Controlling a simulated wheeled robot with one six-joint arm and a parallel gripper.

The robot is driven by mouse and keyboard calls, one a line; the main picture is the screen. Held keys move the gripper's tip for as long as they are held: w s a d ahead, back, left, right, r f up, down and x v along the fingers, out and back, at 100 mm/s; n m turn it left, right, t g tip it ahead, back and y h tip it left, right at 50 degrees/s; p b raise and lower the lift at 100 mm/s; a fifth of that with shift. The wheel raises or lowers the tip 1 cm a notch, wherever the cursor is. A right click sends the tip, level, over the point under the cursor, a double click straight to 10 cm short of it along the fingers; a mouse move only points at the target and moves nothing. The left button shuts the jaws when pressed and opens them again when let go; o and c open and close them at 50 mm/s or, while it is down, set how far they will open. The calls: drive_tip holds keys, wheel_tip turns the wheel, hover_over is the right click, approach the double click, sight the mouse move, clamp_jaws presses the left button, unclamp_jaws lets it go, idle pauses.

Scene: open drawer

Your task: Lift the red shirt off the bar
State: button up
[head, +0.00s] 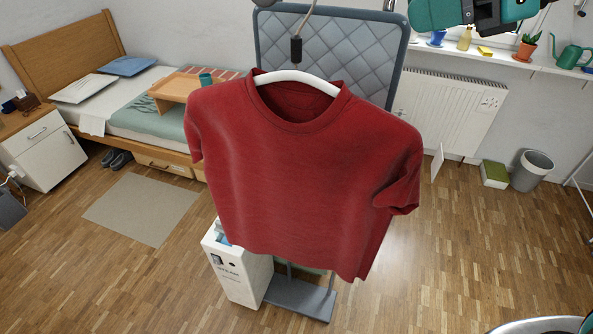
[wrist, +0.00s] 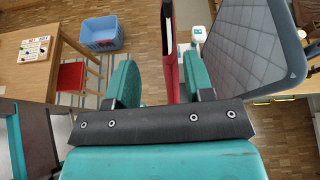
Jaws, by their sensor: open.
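The red shirt (head: 300,165) hangs on a white hanger (head: 290,77) in the middle of the head view, its front towards that camera. A black piece (head: 296,49) on a thin grey rod is above the hanger. In the wrist view the red shirt (wrist: 169,50) appears edge-on as a narrow red strip. My gripper (wrist: 158,57) is open, with its two teal fingers apart. The strip lies between them in the picture, nearer the right finger; I cannot tell its depth. Teal and black parts of my arm show at the head view's top right.
A quilted grey-blue panel (head: 330,45) stands behind the shirt. A white box (head: 238,270) and a grey stand base (head: 300,298) are below it. A bed (head: 150,120) is at left, a radiator (head: 450,108) at right. The right-hand floor is mostly clear.

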drive_tip(key=m+p, duration=0.1)
drive_tip(key=p, duration=0.2)
approach(300, 33)
drive_tip(key=a, duration=0.1)
drive_tip(key=a+f, duration=0.1)
drive_tip(key=a, duration=0.1)
drive_tip(key=a+f, duration=0.1)
drive_tip(key=shift+a, duration=0.35)
drive_tip(key=p+x, duration=0.1)
drive_tip(key=x, duration=0.1)
drive_tip(key=p+x, duration=0.1)
drive_tip(key=x, duration=0.1)
drive_tip(key=shift+w+a, duration=0.25)
drive_tip(key=shift+w, duration=0.25)
drive_tip(key=shift+w+a+f, duration=0.15)
drive_tip(key=shift+a, duration=0.1)
clamp_jaws()
